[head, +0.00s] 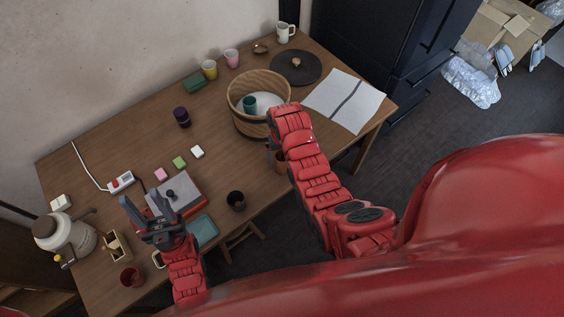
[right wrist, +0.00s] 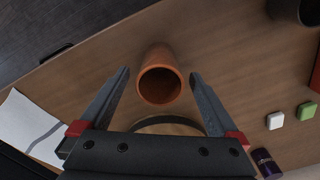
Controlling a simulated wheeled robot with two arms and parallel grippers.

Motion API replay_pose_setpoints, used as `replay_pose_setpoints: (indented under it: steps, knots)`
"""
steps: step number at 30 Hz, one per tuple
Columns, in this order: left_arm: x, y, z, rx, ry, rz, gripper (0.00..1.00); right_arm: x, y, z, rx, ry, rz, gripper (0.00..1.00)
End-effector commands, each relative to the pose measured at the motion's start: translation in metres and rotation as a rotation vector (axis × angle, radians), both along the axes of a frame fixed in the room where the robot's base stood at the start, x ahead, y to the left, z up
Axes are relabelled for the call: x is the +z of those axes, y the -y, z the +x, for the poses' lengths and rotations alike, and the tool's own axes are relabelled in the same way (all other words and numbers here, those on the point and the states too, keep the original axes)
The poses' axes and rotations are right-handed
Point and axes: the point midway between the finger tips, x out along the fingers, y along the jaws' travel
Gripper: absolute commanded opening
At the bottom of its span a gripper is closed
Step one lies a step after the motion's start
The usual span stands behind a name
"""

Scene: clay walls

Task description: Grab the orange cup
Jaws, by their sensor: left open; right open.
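The orange cup (right wrist: 160,78) stands on the wooden table in the right wrist view, its open mouth facing the camera. My right gripper (right wrist: 161,80) is open, with one finger on each side of the cup and a visible gap on both sides. In the head view the orange cup (head: 281,161) is partly hidden by my right arm, near the table's front edge. My right gripper's fingers are mostly hidden behind the arm there. My left gripper (head: 146,208) is open above the grey and red box, far from the cup.
A wooden tub (head: 240,118) holding a teal cup (head: 250,105) stands just behind the orange cup. A dark cup (head: 236,200) stands to its left. Small coloured blocks (head: 179,162) lie mid-table.

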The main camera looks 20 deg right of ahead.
Motion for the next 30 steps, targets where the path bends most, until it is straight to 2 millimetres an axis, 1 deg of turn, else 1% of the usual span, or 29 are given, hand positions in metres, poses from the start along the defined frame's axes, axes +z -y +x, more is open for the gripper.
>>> replay_pose_setpoints:
  steps: [7,8,9,11,12,17,21,23,24,30]
  knots:
    - [0.0001,0.0000,0.0001,0.000,0.000,0.000,0.50,-0.0018,0.0001,-0.0001,0.000,0.000,0.000,0.97]
    - [0.0001,0.0000,0.0000,0.000,0.000,0.000,0.50,-0.0018,0.0001,-0.0001,0.000,0.000,0.000,0.93]
    - [0.0001,0.0000,0.0000,0.000,0.000,0.000,0.50,-0.0017,0.0001,-0.0001,0.000,0.000,0.000,0.86]
    - [0.0001,0.0000,0.0000,0.000,0.000,0.000,0.50,-0.0016,0.0001,0.0000,0.000,0.000,0.000,0.75]
    - [0.0001,0.0000,0.0000,0.000,0.000,0.000,0.50,-0.0017,0.0001,-0.0001,0.000,0.000,0.000,0.68]
    - [0.0001,0.0000,0.0000,0.000,0.000,0.000,0.50,-0.0015,0.0000,0.0000,0.000,0.000,0.000,0.39]
    - [0.0001,0.0000,0.0000,0.000,0.000,0.000,0.50,-0.0014,0.0000,0.0001,0.000,0.000,0.000,0.14]
    - [0.0001,0.0000,0.0000,0.000,0.000,0.000,0.50,-0.0014,0.0000,0.0001,0.000,0.000,0.000,0.03]
    - [0.0001,0.0000,0.0000,0.000,0.000,0.000,0.50,-0.0014,0.0000,0.0001,0.000,0.000,0.000,0.00]
    - [0.0002,0.0000,0.0000,0.000,0.000,0.000,0.50,-0.0012,0.0000,0.0002,0.000,0.000,0.000,0.00]
